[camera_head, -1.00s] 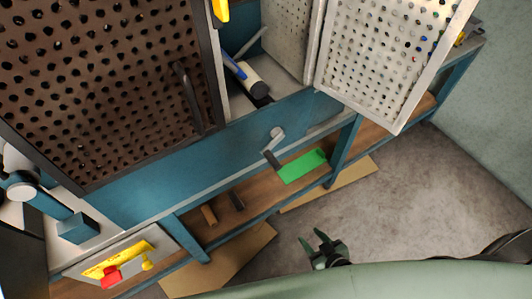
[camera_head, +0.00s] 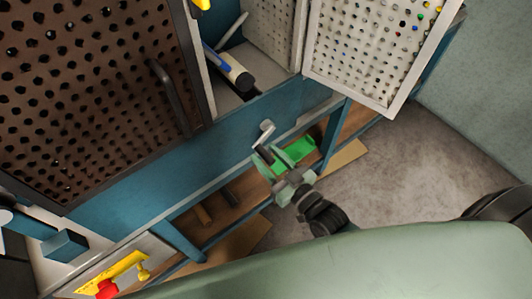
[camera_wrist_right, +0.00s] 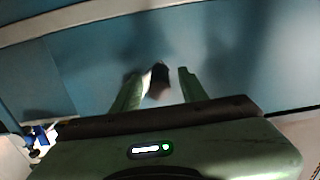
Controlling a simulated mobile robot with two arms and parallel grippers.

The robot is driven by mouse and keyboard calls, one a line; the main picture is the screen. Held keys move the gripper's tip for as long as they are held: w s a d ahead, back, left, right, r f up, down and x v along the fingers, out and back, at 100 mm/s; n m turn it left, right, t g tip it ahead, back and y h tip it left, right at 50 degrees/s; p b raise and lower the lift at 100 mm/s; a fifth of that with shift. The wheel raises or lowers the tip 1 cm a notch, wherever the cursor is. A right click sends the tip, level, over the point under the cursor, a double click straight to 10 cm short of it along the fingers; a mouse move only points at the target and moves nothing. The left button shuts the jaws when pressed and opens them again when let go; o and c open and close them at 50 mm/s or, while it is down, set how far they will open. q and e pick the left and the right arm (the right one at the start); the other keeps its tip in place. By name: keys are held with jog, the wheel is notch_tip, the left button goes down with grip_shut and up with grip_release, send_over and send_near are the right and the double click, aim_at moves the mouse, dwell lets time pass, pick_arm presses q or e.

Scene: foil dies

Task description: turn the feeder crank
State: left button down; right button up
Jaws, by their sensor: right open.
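The feeder crank (camera_head: 265,132) is a light grey metal arm on the front of the blue machine, with a dark handle that also shows in the wrist view (camera_wrist_right: 159,74). My right gripper (camera_head: 268,160) is at the crank, its fingers pointing at the blue front. In the wrist view its two green fingers (camera_wrist_right: 167,80) are apart, with the dark handle tip between them, nearer the left finger. Whether either finger touches it I cannot tell. My left gripper is not in view.
A green piece (camera_head: 296,152) lies on the wooden shelf just beyond my right gripper. A perforated dark door (camera_head: 90,90) and a pale perforated panel (camera_head: 375,50) stand above. A yellow and red control panel (camera_head: 120,275) is at lower left. Floor at right is clear.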

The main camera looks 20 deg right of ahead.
jog(key=shift+w+a, duration=0.1)
jog(key=shift+w, duration=0.2)
grip_shut()
dwell(1.3)
